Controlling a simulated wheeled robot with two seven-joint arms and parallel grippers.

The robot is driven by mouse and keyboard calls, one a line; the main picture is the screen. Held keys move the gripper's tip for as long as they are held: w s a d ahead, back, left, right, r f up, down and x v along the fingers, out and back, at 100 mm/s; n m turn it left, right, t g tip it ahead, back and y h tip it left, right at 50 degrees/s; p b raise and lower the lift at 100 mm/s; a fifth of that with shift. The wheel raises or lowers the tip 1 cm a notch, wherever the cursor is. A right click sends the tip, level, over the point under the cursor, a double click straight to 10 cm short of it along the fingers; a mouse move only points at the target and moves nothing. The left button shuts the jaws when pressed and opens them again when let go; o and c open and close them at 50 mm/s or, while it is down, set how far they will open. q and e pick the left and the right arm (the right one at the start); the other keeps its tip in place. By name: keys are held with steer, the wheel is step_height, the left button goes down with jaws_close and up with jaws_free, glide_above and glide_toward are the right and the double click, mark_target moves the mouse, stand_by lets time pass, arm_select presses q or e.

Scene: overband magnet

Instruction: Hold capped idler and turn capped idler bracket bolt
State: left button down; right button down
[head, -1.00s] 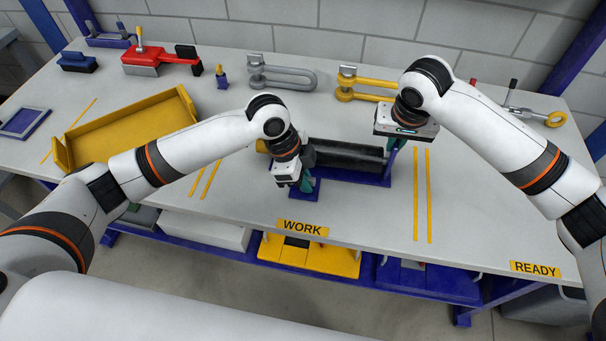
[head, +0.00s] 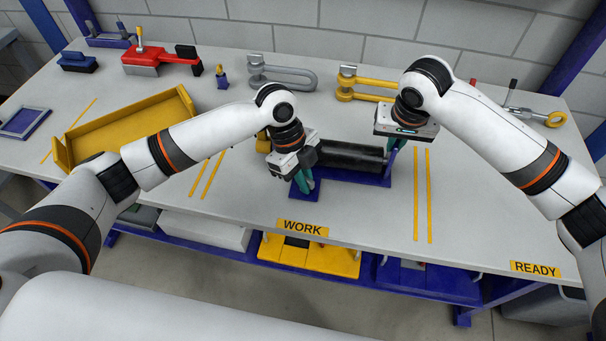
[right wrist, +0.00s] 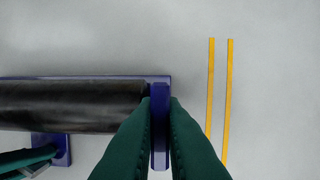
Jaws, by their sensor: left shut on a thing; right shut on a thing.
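The capped idler is a black roller (head: 350,156) in a blue bracket (head: 372,181), lying left to right at the table's middle. Something yellow (head: 263,142) shows by its left end, mostly behind my left arm. My right gripper (right wrist: 160,120) is shut on the bracket's upright blue end plate at the roller's right end. My left gripper (head: 304,184) points down at the bracket's left blue foot (right wrist: 62,150), fingers closed around the bracket bolt's place. The bolt itself is hidden by the fingers and wrist. The left fingers also show at the right wrist view's lower left.
A yellow tray (head: 70,152) lies at left. Grey (head: 283,77) and yellow (head: 360,85) shackles and a red tool (head: 160,60) stand along the back. Yellow stripes (head: 422,195) mark clear table right of the bracket. The front edge carries a WORK label (head: 302,229).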

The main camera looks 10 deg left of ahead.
arm_select(q)
steer(key=shift+m+g+y, duration=0.3)
steer(key=shift+m+g, duration=0.1)
steer(key=shift+m, duration=1)
steer(key=shift+m+g+y, duration=0.3)
steer(key=shift+m, duration=0.9)
steer(key=c, duration=1.4)
jaws_free()
steer(key=shift+r, duration=0.1)
steer(key=s+d+r+v, duration=0.1)
steer(key=s+v, duration=0.1)
steer(key=v, duration=1.7)
steer(key=shift+d, duration=0.25)
